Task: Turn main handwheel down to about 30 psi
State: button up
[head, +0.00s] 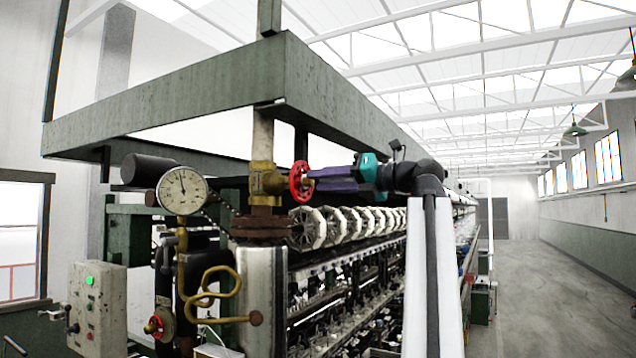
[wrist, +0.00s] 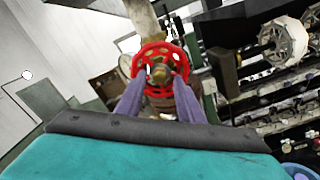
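The red main handwheel (head: 300,181) is on a brass valve (head: 264,180) on the vertical pipe. In the wrist view the handwheel (wrist: 152,57) faces me, with a brass hub in its middle. My gripper (head: 314,182) has purple fingers and a teal body, and it reaches the wheel from the right. In the wrist view my gripper's fingers (wrist: 157,82) are spread apart, one at each side of the wheel's lower half. I cannot tell whether they touch the rim. A round white gauge (head: 183,191) left of the valve has its needle pointing nearly straight up; its numbers are too small to read.
A second, smaller red wheel (head: 155,325) sits low left near a curved brass pipe (head: 212,290). A grey control box (head: 97,308) with a green button stands at far left. A long row of reels (head: 340,226) runs behind my arm. The floor (head: 560,270) at right is clear.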

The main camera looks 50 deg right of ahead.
aim_at(306, 181)
jog(key=shift+s, duration=0.3)
jog(key=shift+n, duration=0.3)
jog(key=shift+n+b, duration=0.95)
jog(key=shift+n, duration=1.85)
jog(key=shift+w, duration=0.1)
jog(key=shift+p+x, duration=0.5)
jog(key=shift+x, duration=0.95)
